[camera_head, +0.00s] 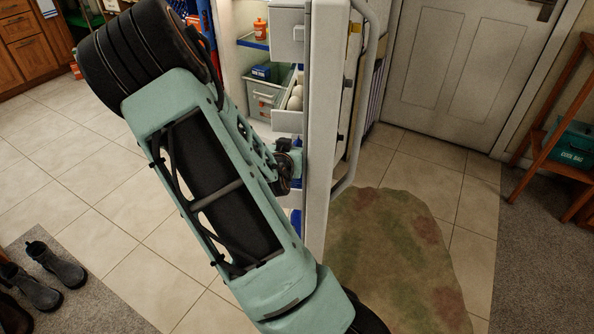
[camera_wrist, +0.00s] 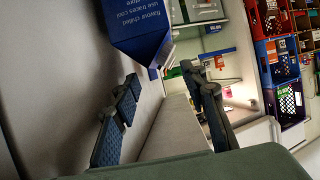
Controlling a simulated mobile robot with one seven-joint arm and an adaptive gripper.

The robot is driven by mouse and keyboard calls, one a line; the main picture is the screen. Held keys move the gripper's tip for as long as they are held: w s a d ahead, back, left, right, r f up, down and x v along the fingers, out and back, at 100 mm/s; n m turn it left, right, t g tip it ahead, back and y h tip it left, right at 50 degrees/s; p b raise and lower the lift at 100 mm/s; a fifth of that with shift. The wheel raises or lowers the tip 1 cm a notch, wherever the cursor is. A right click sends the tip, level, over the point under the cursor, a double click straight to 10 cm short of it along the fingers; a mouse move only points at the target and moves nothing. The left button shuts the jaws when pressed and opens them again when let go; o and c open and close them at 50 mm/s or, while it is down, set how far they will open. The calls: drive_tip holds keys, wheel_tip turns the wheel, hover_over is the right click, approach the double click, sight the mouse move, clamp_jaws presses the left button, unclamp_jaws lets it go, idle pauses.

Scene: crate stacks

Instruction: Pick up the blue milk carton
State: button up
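A blue carton with white print (camera_wrist: 140,32) shows at the top of the wrist view, tilted in the picture and cut off by the upper edge. My gripper (camera_wrist: 160,77) is open, its two dark padded fingers apart with nothing between them. The carton lies beyond the fingertips, a little toward the left finger; I cannot tell whether they touch. In the head view my gripper (camera_head: 289,166) is mostly hidden behind my arm, at the inner side of the open fridge door (camera_head: 322,130). Small blue patches show there, but I cannot tell if they are the carton.
Fridge drawers (camera_head: 288,122) and an orange-red bottle (camera_head: 260,29) are behind my arm. Stacked crates (camera_wrist: 284,62) stand at the right of the wrist view. A rug (camera_head: 390,260), a wooden stand (camera_head: 548,130) and boots (camera_head: 55,265) are on the floor.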

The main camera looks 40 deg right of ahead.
drive_tip(key=shift+x, duration=0.8)
drive_tip(key=shift+c, duration=0.5)
clamp_jaws()
